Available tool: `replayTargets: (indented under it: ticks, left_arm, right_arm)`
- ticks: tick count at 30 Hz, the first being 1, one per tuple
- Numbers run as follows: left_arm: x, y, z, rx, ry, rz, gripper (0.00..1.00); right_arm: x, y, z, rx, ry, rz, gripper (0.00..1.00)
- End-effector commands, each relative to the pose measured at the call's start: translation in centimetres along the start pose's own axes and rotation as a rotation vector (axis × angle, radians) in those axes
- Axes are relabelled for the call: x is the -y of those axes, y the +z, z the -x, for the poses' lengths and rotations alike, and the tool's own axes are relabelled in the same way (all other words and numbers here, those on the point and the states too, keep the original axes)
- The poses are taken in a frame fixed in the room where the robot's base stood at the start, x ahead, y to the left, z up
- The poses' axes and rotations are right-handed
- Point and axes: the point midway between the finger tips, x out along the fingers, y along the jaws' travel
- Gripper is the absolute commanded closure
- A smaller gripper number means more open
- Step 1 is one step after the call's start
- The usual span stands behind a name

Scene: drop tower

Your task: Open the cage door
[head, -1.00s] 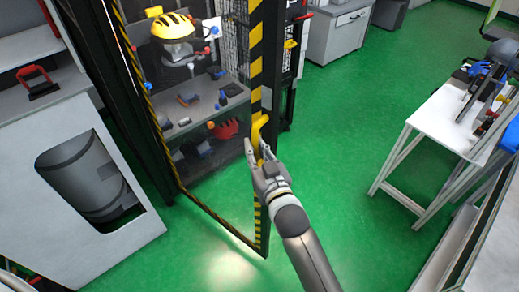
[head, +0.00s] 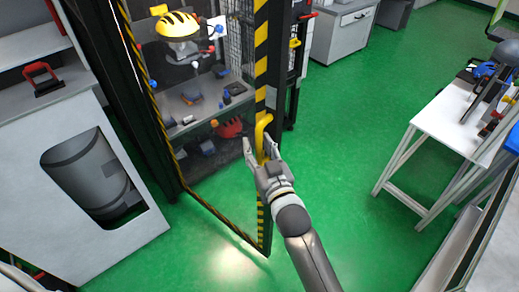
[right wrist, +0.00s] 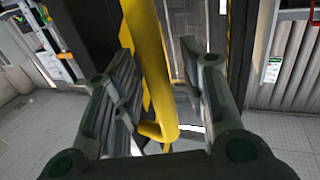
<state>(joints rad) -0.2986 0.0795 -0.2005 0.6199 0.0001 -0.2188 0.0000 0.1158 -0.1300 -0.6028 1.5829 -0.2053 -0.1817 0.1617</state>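The cage door (head: 262,60) is a tall see-through panel with a black-and-yellow striped edge. Its bottom edge slants towards me, and I cannot tell how far it stands from the cage frame. A yellow handle (head: 262,128) sits on the striped edge and also shows in the right wrist view (right wrist: 148,60). My right gripper (head: 262,150) is at the handle's lower part. In the right wrist view its fingers (right wrist: 165,95) are spread, one each side of the yellow bar, with gaps showing.
Behind the panel are a yellow-striped helmet-like object (head: 178,24) and a grey shelf (head: 205,100) with small items. A grey cabinet (head: 60,215) stands left. A white table (head: 450,125) stands right. Green floor (head: 335,150) is clear between.

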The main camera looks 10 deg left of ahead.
Motion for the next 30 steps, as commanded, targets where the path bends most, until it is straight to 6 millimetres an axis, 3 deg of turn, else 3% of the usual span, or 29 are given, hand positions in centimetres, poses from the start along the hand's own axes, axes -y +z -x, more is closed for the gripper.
replayTargets:
  ticks: [7,21,30]
  left_arm:
    - [0.1,0.2,0.0,0.003,-0.001,0.0,0.6]
    - [0.0,0.1,0.0,0.002,0.0,0.0,0.6]
    - [0.0,0.1,0.0,0.002,0.0,0.0,0.6]
  right_arm:
    - [0.0,0.2,2.1,0.003,0.0,0.0,0.61]
    - [0.1,0.1,10.6,0.001,-0.001,0.0,0.61]
    - [0.1,0.0,12.0,-0.001,-0.001,0.001,0.61]
